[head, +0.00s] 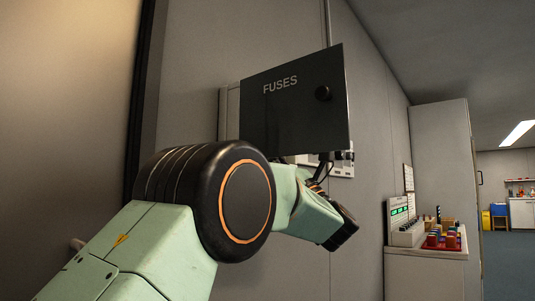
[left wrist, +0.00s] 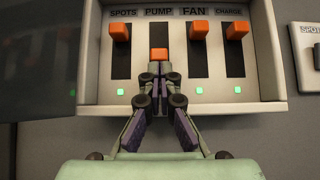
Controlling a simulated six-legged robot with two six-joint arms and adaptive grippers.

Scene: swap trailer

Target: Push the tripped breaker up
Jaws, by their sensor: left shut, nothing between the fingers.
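The fuse box shows in the left wrist view with a row of orange breaker levers labelled SPOTS, PUMP, FAN and CHARGE. The PUMP lever (left wrist: 159,54) sits lower in its slot than the SPOTS lever (left wrist: 120,31), the FAN lever (left wrist: 199,30) and the CHARGE lever (left wrist: 236,30). My left gripper (left wrist: 160,70) is shut and empty, its fingertips right below the PUMP lever; whether they touch it I cannot tell. In the head view the left gripper is mostly hidden behind the dark FUSES door (head: 290,100). My right gripper is not in view.
Green lights glow under SPOTS (left wrist: 120,92), FAN and CHARGE; the spot under PUMP is hidden by my gripper. The open door stands at the left of the box. Another switch plate (left wrist: 305,45) is at the right. A counter (head: 425,254) with coloured items stands farther right.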

